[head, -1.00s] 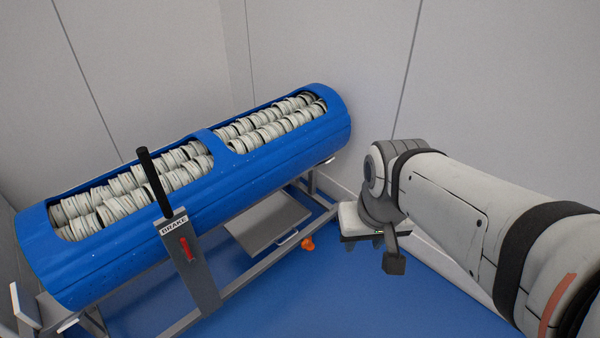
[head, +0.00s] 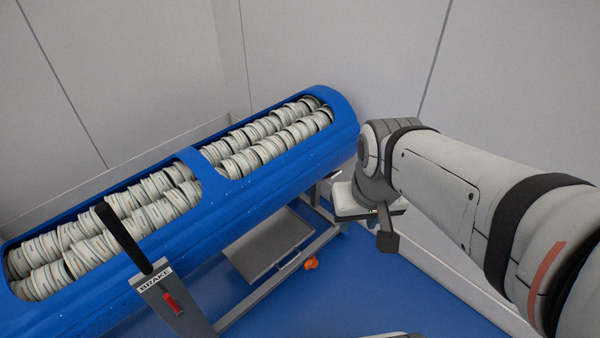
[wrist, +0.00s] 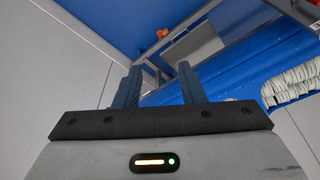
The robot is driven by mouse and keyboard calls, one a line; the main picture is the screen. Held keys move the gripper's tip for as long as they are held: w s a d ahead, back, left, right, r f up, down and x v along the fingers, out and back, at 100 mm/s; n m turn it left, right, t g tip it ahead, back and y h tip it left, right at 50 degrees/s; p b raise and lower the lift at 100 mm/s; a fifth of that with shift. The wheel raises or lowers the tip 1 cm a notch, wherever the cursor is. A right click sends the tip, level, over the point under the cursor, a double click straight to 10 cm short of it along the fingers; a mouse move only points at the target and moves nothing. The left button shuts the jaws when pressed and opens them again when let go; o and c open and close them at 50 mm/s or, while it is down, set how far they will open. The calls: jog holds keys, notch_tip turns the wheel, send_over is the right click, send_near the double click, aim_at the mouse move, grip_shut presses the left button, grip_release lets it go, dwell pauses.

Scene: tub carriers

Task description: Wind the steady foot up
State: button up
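A small orange knob (head: 311,264) sits low at the right end of the carrier's frame, just above the blue floor. I take it for the control of the steady foot; the foot itself I cannot make out. The orange knob also shows in the wrist view (wrist: 162,34), beyond my fingertips. My gripper (wrist: 158,82) is open and empty, with a clear gap between its two dark fingers. It is apart from the knob. In the head view its fingers are hidden behind my wrist, right of and above the knob.
A blue tub (head: 270,182) full of white rolls lies along the grey frame (head: 240,311). A grey shelf (head: 268,246) hangs below. Walls close off the back and right; blue floor (head: 372,285) is open in front.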

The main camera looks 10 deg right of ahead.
jog(key=shift+w+a, duration=0.1)
jog(key=shift+w, duration=0.2)
